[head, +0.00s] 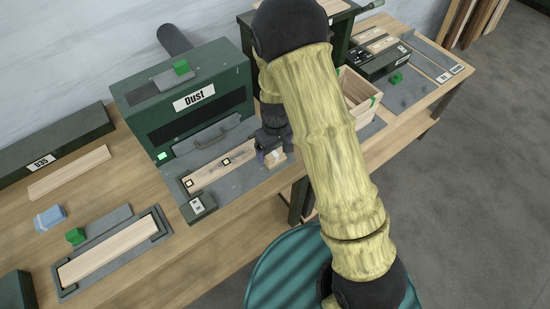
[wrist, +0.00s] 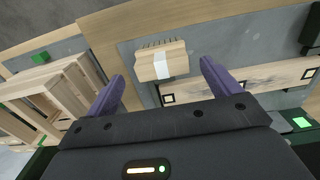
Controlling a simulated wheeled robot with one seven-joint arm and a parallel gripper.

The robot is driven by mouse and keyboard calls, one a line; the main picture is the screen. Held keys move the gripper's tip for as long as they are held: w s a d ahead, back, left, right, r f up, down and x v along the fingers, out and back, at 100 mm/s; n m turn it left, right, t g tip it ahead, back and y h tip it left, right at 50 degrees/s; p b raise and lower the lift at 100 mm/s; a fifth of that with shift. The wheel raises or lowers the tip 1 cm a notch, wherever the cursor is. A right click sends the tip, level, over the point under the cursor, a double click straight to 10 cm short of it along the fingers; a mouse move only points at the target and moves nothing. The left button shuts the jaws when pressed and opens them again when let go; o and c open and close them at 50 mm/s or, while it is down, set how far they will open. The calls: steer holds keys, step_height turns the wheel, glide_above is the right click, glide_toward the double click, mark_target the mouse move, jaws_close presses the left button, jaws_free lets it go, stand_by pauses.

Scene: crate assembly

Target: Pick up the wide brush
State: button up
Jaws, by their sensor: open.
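The wide brush (wrist: 170,52) shows in the wrist view as a pale wooden block with a white band and a row of dark bristles along its far edge. It lies on a grey plate, between and just beyond my fingertips. My gripper (wrist: 162,69) is open, with one purple finger to each side of the brush, and nothing is held. In the head view, the brush (head: 275,157) is partly hidden beside my gripper (head: 268,149), at the right end of the dust station's plate.
A marked wooden strip (wrist: 235,80) lies close behind the brush. The green Dust box (head: 190,98) stands behind the plate. A wooden crate (head: 356,97) is to the right; it also shows in the wrist view (wrist: 60,92). A framed board (head: 108,250) lies at left.

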mark_target(275, 154)
steer(key=shift+s+f+p, duration=0.2)
steer(key=shift+f+p, duration=0.5)
steer(key=shift+f, duration=1.55)
steer(key=c, duration=1.1)
steer(key=shift+r, duration=0.1)
step_height(275, 154, up, 10)
steer(key=shift+b, duration=1.1)
